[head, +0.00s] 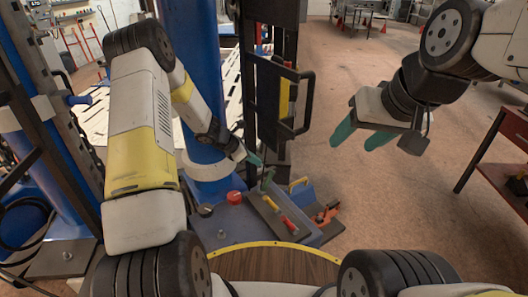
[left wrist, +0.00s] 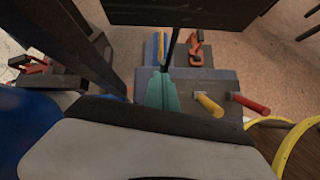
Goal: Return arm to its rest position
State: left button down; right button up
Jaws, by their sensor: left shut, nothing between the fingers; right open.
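My left arm reaches in from the left in the head view. Its gripper (head: 260,164) is over the bench's tool area, partly hidden by the wrist. In the left wrist view its teal fingers (left wrist: 162,92) are together with nothing between them. My right gripper (head: 356,143) hangs over open floor at the upper right, its teal fingers apart and empty. A yellow-handled tool (head: 271,204) and a red-handled tool (head: 289,223) lie on the grey plate below the left gripper. Both also show in the left wrist view, the yellow handle (left wrist: 208,104) just right of the fingers.
A blue column (head: 196,90) and a black frame with a handle (head: 303,105) stand close to my left arm. A red knob (head: 234,197) and an orange clamp (head: 328,214) are low on the bench. A red table (head: 508,150) stands at right. The floor between is clear.

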pick_arm(q)
jog(key=shift+a+r, duration=0.1)
jog(key=shift+a, duration=0.05)
jog(key=s+d+r+m+y, duration=0.1)
jog(key=s+r+m, duration=0.5)
jog(key=r, duration=0.6)
jog(key=s+r+m, duration=0.6)
jog(key=r, duration=0.6)
jog(key=s+a+r+m+y, duration=0.1)
jog(key=s+a+r+m, duration=0.1)
jog(key=s, duration=0.5)
jog(key=s+a+r+m+t+y, duration=0.1)
jog(key=s+r+m, duration=0.3)
jog(key=s, duration=0.4)
jog(key=s+a+r+m+y, duration=0.1)
jog(key=s+a+r+m, duration=0.2)
jog(key=s+m, duration=0.2)
jog(key=shift+s+m+t+y, duration=0.3)
jog(key=shift+s+y, duration=0.1)
jog(key=shift+s, duration=0.85)
